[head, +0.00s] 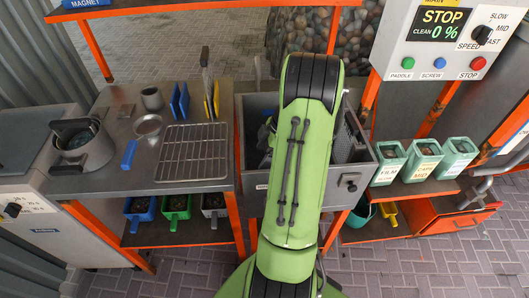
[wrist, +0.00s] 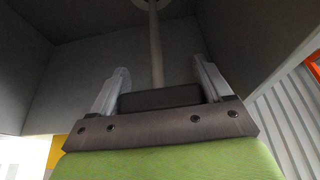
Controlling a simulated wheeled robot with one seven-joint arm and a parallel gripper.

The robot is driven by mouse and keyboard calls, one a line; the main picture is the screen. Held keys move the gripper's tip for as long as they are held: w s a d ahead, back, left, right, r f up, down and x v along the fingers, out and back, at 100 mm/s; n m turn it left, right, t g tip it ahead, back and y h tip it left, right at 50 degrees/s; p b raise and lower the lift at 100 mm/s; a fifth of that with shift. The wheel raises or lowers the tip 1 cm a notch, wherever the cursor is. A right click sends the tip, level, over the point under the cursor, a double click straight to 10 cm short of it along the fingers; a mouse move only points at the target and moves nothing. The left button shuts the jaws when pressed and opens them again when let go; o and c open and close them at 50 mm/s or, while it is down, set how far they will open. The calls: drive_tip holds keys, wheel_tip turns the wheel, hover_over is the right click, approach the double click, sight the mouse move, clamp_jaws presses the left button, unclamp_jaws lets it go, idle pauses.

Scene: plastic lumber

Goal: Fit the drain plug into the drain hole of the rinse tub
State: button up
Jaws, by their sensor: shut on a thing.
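The grey rinse tub (head: 258,102) stands at the centre in the head view, mostly hidden behind my green arm. Its grey inner walls (wrist: 60,85) seem to surround my gripper in the wrist view. My gripper (wrist: 162,80) has its two fingers at the ends of a dark block (wrist: 160,98), which looks like the handle of the drain plug. A pale rod (wrist: 156,50) runs away from the block to a light round piece (wrist: 150,4), cut off at the top edge. I cannot tell whether that piece sits in the drain hole. My gripper is hidden in the head view.
A worktop with a wire rack (head: 193,150) and a pot (head: 82,145) lies to the left. Several pale green bins (head: 423,160) stand on the right. A control panel (head: 440,40) hangs at the upper right. The tub walls are close around my gripper.

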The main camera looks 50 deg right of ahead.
drive_tip(key=o, duration=1.4)
drive_tip(key=p+v, duration=0.5)
drive_tip(key=v, duration=1)
drive_tip(key=shift+r, duration=0.4)
drive_tip(key=shift+s, duration=0.1)
